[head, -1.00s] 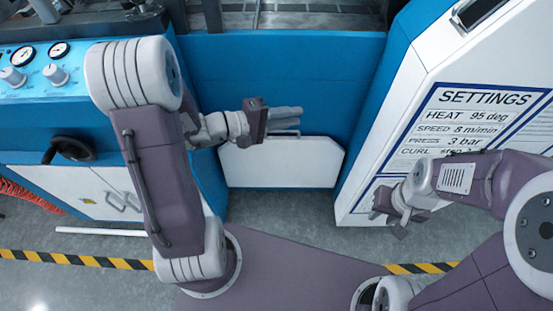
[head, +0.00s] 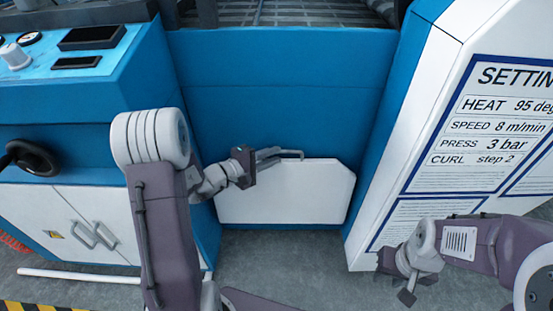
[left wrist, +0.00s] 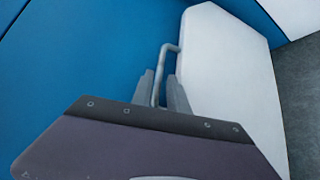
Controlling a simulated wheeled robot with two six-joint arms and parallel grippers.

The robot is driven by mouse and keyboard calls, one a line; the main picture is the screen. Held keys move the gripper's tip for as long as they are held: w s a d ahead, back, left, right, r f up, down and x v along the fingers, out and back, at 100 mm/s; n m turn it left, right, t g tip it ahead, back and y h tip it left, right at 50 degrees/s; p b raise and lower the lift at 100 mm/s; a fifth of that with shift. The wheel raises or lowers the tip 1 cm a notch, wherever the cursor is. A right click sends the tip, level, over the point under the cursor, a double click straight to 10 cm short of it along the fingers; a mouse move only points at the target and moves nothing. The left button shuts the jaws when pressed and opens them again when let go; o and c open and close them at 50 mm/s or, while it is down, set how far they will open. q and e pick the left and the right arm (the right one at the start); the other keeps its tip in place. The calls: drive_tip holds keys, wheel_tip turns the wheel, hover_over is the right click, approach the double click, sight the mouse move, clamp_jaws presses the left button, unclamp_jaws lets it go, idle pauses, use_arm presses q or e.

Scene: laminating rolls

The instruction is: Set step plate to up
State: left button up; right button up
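The step plate (head: 300,195) is a white panel with cut corners at the foot of the blue machine front; it also shows in the left wrist view (left wrist: 235,80). It looks upright, close to the blue front. A grey bar handle (head: 292,152) runs along its top edge. My left gripper (head: 268,157) is at the left part of this handle. In the left wrist view, its two fingers (left wrist: 163,88) stand on either side of the handle bar (left wrist: 168,50), with a narrow gap showing. My right gripper (head: 397,281) is empty, its fingers apart, before the white settings panel.
The white settings panel (head: 425,170) with printed sheets stands at the right. A blue cabinet (head: 75,150) with a black handwheel (head: 32,158) and white doors stands at the left. A white rod (head: 75,276) lies on the floor. Grey floor is open before the plate.

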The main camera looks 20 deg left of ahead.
use_arm(q)
drive_tip(key=shift+x, duration=0.95)
clamp_jaws()
idle(0.7)
